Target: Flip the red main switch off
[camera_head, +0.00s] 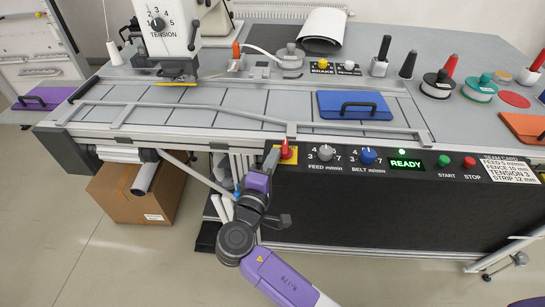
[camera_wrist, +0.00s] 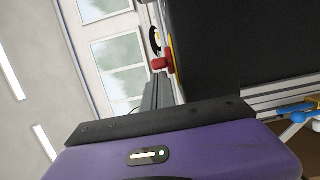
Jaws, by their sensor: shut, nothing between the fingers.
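The red main switch (camera_head: 286,150) is a red knob on a yellow plate at the left end of the bench's dark front panel. In the wrist view, the red knob (camera_wrist: 160,64) sticks out sideways from the panel, with a little yellow behind it. My gripper (camera_head: 272,158) is shut and empty, just left of the switch and close to the panel edge. In the wrist view its narrow fingers (camera_wrist: 155,92) point toward the knob. I cannot tell whether they touch it.
Feed and belt knobs (camera_head: 326,153), a green READY display (camera_head: 405,162) and START and STOP buttons (camera_head: 469,162) are on the panel right of the switch. A cardboard box (camera_head: 130,195) stands under the bench at left. The floor in front is clear.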

